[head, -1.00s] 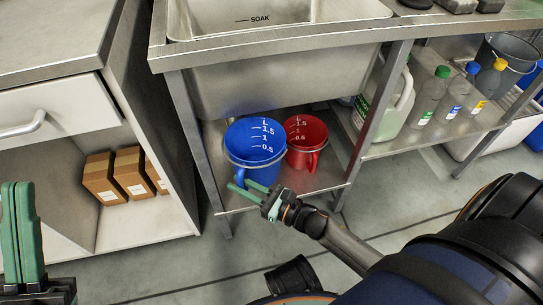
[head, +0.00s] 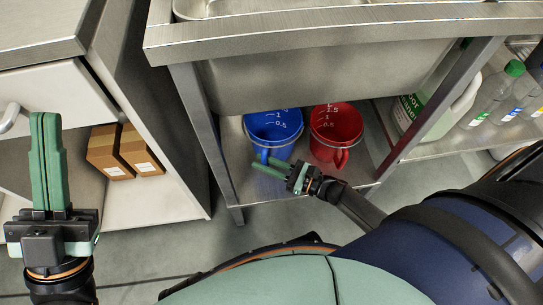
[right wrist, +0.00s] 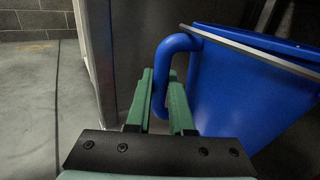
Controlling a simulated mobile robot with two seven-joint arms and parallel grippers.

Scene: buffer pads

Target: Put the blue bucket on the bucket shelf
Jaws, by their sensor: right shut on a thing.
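The blue bucket (head: 271,131) is under the sink, on or just above the low steel shelf (head: 298,186), left of the red bucket (head: 337,128). Its loop handle (right wrist: 162,65) points toward me. My right gripper (head: 271,168) is shut on that handle; in the right wrist view its green fingers (right wrist: 161,103) lie on both sides of the handle. I cannot tell whether the bucket's base is lifted. My left gripper (head: 45,150) is raised at the far left, its fingers together and empty. No shelf is visibly marked as the bucket shelf.
Steel table legs (head: 205,140) stand close on both sides, and the sink basin (head: 320,75) hangs above. A large jug (head: 440,105) and clear bottles (head: 497,95) stand on a shelf at right. Cardboard boxes (head: 122,152) sit in the cabinet at left.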

